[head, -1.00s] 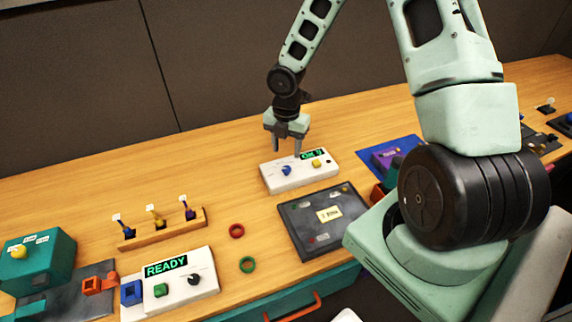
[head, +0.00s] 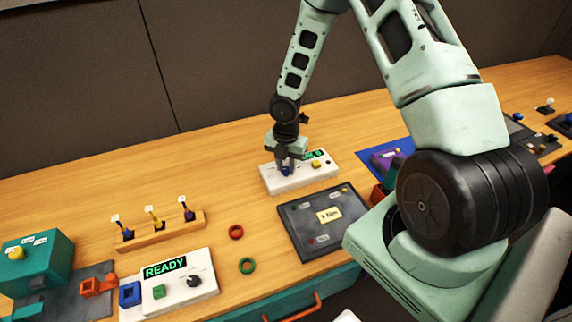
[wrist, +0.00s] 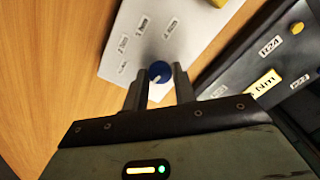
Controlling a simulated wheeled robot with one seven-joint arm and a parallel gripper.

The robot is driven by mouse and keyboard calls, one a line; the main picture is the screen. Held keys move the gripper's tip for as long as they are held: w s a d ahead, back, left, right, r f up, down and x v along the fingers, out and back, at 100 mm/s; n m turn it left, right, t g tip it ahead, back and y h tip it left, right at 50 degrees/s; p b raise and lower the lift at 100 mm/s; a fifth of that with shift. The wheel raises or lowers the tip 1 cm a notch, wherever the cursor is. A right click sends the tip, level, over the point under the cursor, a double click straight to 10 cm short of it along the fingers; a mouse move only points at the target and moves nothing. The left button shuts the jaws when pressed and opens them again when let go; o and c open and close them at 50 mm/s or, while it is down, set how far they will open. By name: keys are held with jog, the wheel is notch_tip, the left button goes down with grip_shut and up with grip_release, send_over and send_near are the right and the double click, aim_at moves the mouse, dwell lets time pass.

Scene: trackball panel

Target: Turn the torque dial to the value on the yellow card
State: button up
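The torque dial is a small blue knob (wrist: 160,71) with a white pointer mark on a white panel (head: 305,180); printed value labels (wrist: 143,25) surround it. In the head view the blue knob (head: 286,170) shows just under my gripper. My gripper (head: 286,164) points down over the panel. In the wrist view its two fingers (wrist: 160,82) stand apart on either side of the knob; I cannot tell if they touch it. The yellow card (head: 329,215) lies on the dark tray (head: 290,215) in front of the panel; its text looks like "3 Nm" but is blurred.
The panel also has a yellow knob (head: 315,164) and a green display (head: 314,154), partly hidden. A blue mat (head: 372,153) lies right.

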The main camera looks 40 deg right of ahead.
jog(key=shift+m, duration=0.4)
jog(key=m, duration=0.5)
jog(key=shift+m, duration=0.4)
jog(key=m+b, duration=0.1)
jog(key=m, duration=0.6)
jog(key=m+b, duration=0.1)
jog(key=m, duration=0.4)
jog(key=shift+m, duration=0.3)
jog(key=shift+m+b, duration=0.35)
jog(key=shift+m, duration=1.95)
jog(key=shift+w, duration=0.1)
jog(key=o, duration=1)
